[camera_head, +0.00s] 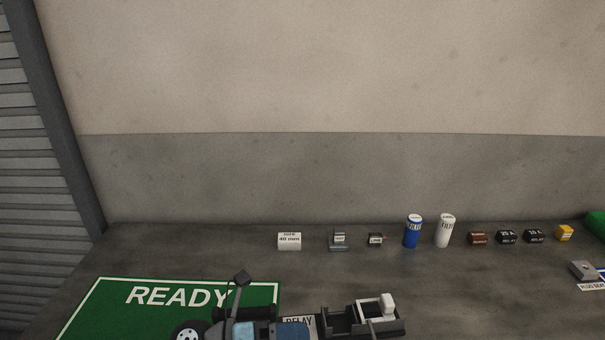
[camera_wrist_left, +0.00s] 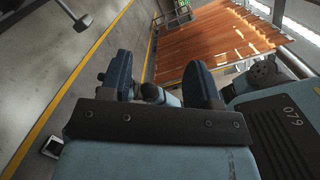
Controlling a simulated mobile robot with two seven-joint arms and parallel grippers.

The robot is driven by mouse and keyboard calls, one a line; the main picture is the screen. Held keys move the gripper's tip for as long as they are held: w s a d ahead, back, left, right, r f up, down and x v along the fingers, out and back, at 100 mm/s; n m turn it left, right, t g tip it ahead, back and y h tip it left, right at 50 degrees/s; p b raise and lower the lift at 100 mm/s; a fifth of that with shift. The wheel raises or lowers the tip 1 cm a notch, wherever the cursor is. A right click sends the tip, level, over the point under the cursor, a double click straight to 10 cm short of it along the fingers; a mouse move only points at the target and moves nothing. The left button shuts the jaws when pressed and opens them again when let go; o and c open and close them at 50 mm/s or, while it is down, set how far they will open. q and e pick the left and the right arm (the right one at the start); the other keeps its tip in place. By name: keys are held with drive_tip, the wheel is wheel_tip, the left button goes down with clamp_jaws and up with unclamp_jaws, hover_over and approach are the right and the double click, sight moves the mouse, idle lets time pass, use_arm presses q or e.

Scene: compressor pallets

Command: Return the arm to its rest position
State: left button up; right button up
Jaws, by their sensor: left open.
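My left gripper (camera_head: 288,331) shows only in part at the bottom edge of the head view, in front of the shelf of parts and at the right end of the green READY mat (camera_head: 200,296). In the left wrist view the gripper's two dark blue fingers (camera_wrist_left: 160,80) stand apart with nothing held between them. Most of the left arm is below the head view's frame. My right gripper is not in view.
A relay bin (camera_head: 338,320) with a white part in it is close beside the gripper. A blue filter (camera_head: 412,232), a white filter (camera_head: 445,231) and several small parts stand in a row along the wall. The left wrist view shows brown slats (camera_wrist_left: 210,45) and yellow-lined floor.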

use_arm(q)
drive_tip(key=w+a+f+n+t+y, duration=0.1)
drive_tip(key=a+f+n+t+y, duration=0.5)
drive_tip(key=n, duration=0.8)
drive_tip(key=a+f+n+t+y, duration=0.2)
drive_tip(key=a+f+n+t, duration=0.15)
drive_tip(key=n+t, duration=0.7)
drive_tip(key=s+a+f+n+g+y, duration=0.3)
drive_tip(key=s+a+f+n+g, duration=0.1)
drive_tip(key=s+f+n, duration=0.3)
drive_tip(key=s+a+f+n+g+y, duration=0.4)
drive_tip(key=f+n, duration=0.3)
drive_tip(key=f, duration=0.2)
wheel_tip(320, 180, up, 11)
drive_tip(key=s+p, duration=0.1)
drive_tip(key=p, duration=1.1)
drive_tip(key=shift+s+a+p, duration=0.3)
drive_tip(key=shift+a+p, duration=0.05)
drive_tip(key=shift+a, duration=0.1)
